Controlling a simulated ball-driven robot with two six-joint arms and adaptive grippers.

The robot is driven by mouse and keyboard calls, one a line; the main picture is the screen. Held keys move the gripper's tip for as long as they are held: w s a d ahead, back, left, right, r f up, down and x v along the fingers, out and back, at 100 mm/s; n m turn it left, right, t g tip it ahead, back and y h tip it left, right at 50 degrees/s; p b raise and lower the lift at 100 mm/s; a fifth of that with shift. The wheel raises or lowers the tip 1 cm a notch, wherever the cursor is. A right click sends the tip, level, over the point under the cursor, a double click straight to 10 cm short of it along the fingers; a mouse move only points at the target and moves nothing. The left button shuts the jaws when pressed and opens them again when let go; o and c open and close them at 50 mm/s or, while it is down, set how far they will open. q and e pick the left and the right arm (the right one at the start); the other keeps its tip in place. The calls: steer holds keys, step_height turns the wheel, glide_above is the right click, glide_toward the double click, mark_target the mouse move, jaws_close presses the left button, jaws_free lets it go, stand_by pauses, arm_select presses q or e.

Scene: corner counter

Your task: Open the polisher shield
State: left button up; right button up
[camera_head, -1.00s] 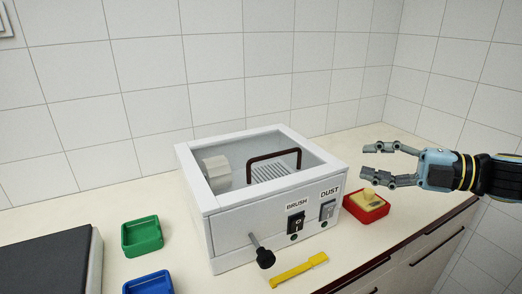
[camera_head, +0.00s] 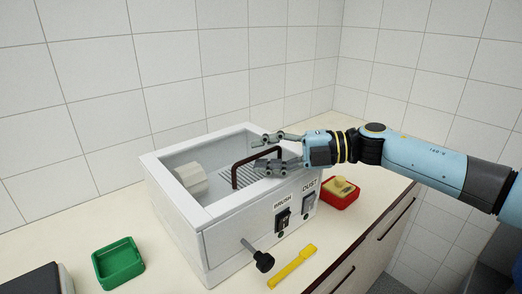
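The polisher (camera_head: 225,225) is a white box on the counter with a clear shield (camera_head: 205,150) in a white frame on top. The shield lies closed. A dark brown bar handle (camera_head: 236,175) stands up from it. My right gripper (camera_head: 257,151) is open, with one finger on the far side of the handle's bar and one on the near side in the picture. I cannot tell whether either finger touches the bar. The fingers hide part of the handle. A pale cylinder (camera_head: 192,179) shows through the shield. My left gripper is not in view.
The front has BRUSH (camera_head: 282,219) and DUST (camera_head: 308,203) switches and a protruding black knob (camera_head: 263,262). A yellow tool (camera_head: 292,267) lies in front. A red tray (camera_head: 340,197) with a yellowish block is right, a green tray (camera_head: 118,263) left. Tiled walls stand behind.

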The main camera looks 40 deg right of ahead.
steer(key=shift+w+a+f, duration=0.1)
steer(key=shift+w+a, duration=0.2)
steer(key=shift+a, duration=0.05)
steer(key=shift+c, duration=1.6)
jaws_close()
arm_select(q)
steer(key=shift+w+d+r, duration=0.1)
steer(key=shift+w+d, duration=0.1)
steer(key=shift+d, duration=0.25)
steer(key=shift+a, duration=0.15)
